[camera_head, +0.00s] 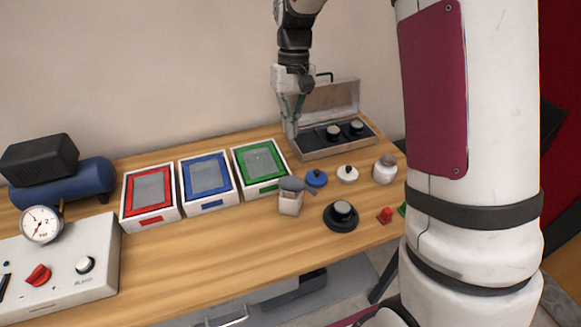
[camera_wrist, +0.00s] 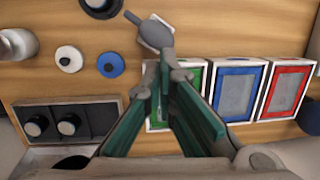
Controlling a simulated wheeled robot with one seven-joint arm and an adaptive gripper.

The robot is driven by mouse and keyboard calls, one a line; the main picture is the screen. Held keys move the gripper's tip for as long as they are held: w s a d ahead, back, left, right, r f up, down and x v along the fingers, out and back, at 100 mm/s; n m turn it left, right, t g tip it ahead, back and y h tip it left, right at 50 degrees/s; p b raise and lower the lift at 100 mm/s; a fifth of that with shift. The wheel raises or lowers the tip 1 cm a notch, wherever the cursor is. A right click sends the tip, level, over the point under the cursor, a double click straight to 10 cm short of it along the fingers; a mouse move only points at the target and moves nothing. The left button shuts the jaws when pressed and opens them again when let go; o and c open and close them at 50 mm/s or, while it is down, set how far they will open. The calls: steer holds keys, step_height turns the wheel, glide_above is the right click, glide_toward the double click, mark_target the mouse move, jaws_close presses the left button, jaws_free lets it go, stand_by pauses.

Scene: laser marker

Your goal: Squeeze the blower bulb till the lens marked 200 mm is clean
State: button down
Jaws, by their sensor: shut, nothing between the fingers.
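My gripper (camera_head: 290,118) hangs above the table's back, beside the open lens case. Its green fingers also show in the wrist view (camera_wrist: 172,74), with the tips together and nothing between them. A grey-blue blower bulb (camera_head: 291,184) rests on a small white holder (camera_head: 290,205) in front of the green-framed tray; it also shows in the wrist view (camera_wrist: 158,36), beyond the fingertips and apart from them. A lens (camera_head: 343,208) sits on a round black base (camera_head: 340,222). Two more lenses (camera_head: 333,131) (camera_head: 357,127) sit in the case. I cannot read any 200 mm mark.
The open metal case (camera_head: 330,97) stands at the back right. Red (camera_head: 150,217), blue (camera_head: 209,205) and green (camera_head: 269,188) framed trays line the left-middle. A blue lid (camera_head: 317,177), white lid (camera_head: 347,173) and jar (camera_head: 384,168) stand right.

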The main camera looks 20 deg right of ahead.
mark_target(289, 178)
steer(key=f, duration=0.3)
steer(key=s+f+p, duration=0.1)
steer(key=f, duration=0.2)
steer(key=s+a+f+p, duration=0.1)
steer(key=f, duration=0.3)
steer(key=shift+f, duration=0.6)
